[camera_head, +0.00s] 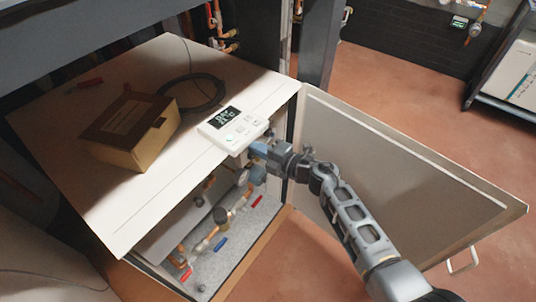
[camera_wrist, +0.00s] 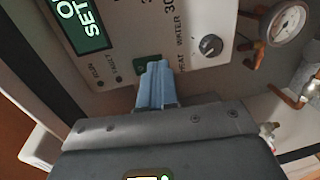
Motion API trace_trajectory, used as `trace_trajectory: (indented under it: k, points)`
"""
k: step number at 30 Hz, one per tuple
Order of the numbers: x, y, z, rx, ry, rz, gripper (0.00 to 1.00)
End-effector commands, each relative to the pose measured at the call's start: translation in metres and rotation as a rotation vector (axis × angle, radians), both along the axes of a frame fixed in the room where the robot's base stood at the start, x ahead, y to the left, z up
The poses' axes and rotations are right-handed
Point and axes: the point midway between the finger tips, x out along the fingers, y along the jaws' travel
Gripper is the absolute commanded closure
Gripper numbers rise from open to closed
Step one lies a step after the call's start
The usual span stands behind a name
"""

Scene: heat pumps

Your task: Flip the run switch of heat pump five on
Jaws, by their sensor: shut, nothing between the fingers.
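The wrist view shows a pale control panel (camera_wrist: 195,65) with a lit green display (camera_wrist: 80,22), partly cut off. A small green switch (camera_wrist: 145,59) sits below the display's right side, partly hidden by my fingers. Small RUN and FAULT lamps (camera_wrist: 108,80) are left of it. My gripper (camera_wrist: 155,68) is shut and empty, its blue fingertips right at the switch; I cannot tell whether they touch. In the head view my gripper (camera_head: 256,150) is at the cabinet's front opening, below the top's edge. The panel's face and the pump's number are not readable there.
A dial knob (camera_wrist: 210,46) and a pressure gauge (camera_wrist: 287,22) are to the switch's right. The cabinet door (camera_head: 400,175) stands open on the right. A cardboard box (camera_head: 130,130) and white controller (camera_head: 233,127) lie on the cabinet top (camera_head: 75,185). Pipes and coloured valves fill the inside.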

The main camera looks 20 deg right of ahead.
Motion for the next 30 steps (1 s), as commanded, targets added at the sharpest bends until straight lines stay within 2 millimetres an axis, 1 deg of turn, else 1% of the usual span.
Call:
trace_trajectory:
  k: [3,13,20,22,30]
  points:
    - [0.0035,0.002,-0.0006,-0.001,0.0,0.0,1.0]
    - [0.0036,0.002,-0.0008,0.001,-0.001,0.0,1.0]
    - [0.0065,0.0034,-0.0085,0.024,-0.043,0.0,1.0]
    - [0.0067,0.0032,-0.001,0.026,-0.045,-0.001,1.0]
    - [0.0065,0.0046,-0.0014,0.026,-0.044,0.0,1.0]
